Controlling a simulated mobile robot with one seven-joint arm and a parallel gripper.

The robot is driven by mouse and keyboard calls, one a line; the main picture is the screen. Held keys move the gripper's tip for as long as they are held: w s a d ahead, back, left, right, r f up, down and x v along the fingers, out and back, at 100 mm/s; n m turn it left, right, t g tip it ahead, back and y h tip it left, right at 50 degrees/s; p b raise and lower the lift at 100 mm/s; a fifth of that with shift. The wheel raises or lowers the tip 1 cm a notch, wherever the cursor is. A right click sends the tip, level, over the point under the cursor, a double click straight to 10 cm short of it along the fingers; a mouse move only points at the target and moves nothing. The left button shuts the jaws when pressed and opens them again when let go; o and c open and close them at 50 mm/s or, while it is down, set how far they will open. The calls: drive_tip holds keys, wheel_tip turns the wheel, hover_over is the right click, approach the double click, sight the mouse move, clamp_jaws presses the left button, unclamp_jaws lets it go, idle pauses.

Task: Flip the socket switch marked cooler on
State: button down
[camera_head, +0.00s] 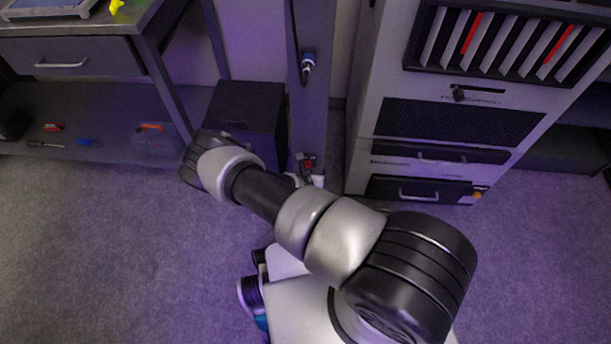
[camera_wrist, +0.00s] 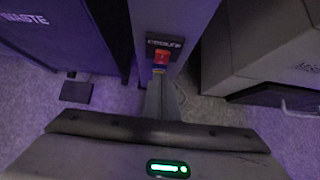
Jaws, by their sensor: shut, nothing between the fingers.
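The socket switch (camera_wrist: 162,56) is a small red rocker on a dark plate low on a grey upright post (camera_wrist: 176,14). The plate carries a light label (camera_wrist: 165,42) that is too blurred to read surely. In the head view the red switch (camera_head: 308,163) shows near the foot of the post, just beyond my arm. My gripper (camera_wrist: 159,73) is shut and empty, its narrow tips just below the red switch in the wrist view. I cannot tell whether they touch it. The switch's position is unclear, and its lower part is partly hidden by the tips.
A dark bin marked WASTE (camera_wrist: 60,30) stands left of the post. A grey cabinet (camera_wrist: 265,45) stands close on the right. A plug with a cable (camera_head: 308,62) hangs higher on the post. A workbench (camera_head: 75,22) is at the left. The front carpet is open.

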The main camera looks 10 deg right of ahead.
drive_tip(key=p+v, duration=0.2)
drive_tip(key=v, duration=0.7)
drive_tip(key=shift+s+a, duration=0.15)
drive_tip(key=shift+s, duration=0.2)
drive_tip(key=shift+f, duration=0.1)
